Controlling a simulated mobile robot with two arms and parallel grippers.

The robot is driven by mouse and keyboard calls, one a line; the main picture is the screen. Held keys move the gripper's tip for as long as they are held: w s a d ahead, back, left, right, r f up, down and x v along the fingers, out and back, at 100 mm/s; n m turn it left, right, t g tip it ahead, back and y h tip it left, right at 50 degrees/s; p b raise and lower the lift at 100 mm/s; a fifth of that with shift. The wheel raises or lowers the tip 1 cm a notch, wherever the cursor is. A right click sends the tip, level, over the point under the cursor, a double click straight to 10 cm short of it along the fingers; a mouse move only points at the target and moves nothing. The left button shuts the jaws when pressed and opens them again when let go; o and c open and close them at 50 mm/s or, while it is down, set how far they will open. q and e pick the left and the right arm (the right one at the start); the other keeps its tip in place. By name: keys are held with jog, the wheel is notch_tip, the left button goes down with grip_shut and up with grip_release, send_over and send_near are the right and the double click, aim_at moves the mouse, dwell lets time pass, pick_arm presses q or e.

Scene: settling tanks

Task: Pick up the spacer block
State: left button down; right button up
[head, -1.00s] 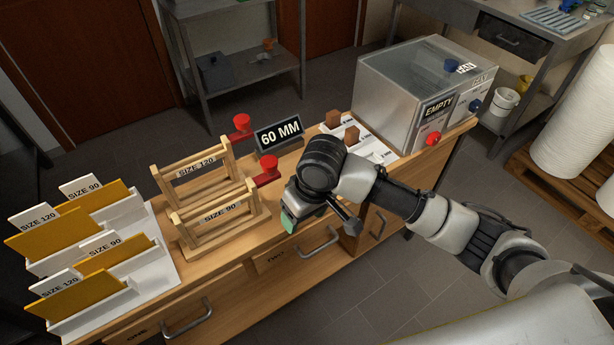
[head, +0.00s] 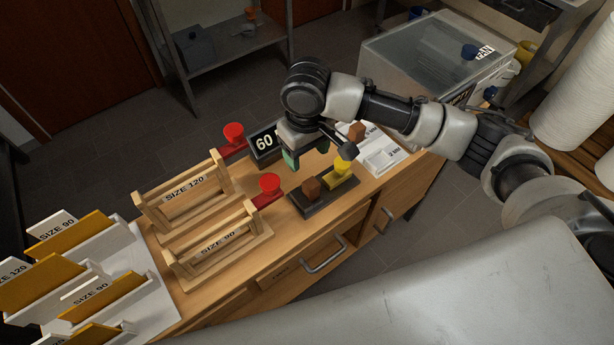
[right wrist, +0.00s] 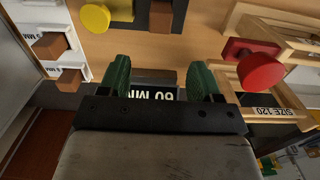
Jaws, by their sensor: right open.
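Several brown blocks are in view, and I cannot tell for sure which is the spacer block. One brown block (head: 311,189) sits on a dark plate beside a yellow knob; it also shows in the right wrist view (right wrist: 160,16). Another brown block (head: 357,130) stands on a white labelled holder; in the right wrist view two brown blocks (right wrist: 50,45) (right wrist: 70,79) show there. My right gripper (head: 306,156) is open and empty, green fingertips apart, above the bench behind the dark plate, near the 60 MM sign. It also shows in the right wrist view (right wrist: 159,78). My left gripper is out of view.
The 60 MM sign (head: 264,143) is partly hidden by my right gripper. Two wooden racks (head: 185,195) with red knobs (head: 269,183) stand left of the dark plate (head: 325,200). The yellow knob (head: 342,165) and a metal box (head: 420,55) are to the right.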

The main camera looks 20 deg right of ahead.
send_over(310, 181)
jog(key=f, duration=0.4)
jog(key=shift+s+a+f, duration=0.1)
jog(key=shift+a+f, duration=0.05)
jog(key=shift+a, duration=0.05)
jog(key=f+p, duration=0.1)
jog(key=f, duration=0.4)
jog(key=shift+d+p, duration=0.2)
jog(key=shift+p, duration=0.15)
jog(key=shift+f, duration=0.25)
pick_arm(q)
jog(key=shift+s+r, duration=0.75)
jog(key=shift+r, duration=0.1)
pick_arm(e)
jog(key=c, duration=1.1)
jog(key=shift+r, duration=0.15)
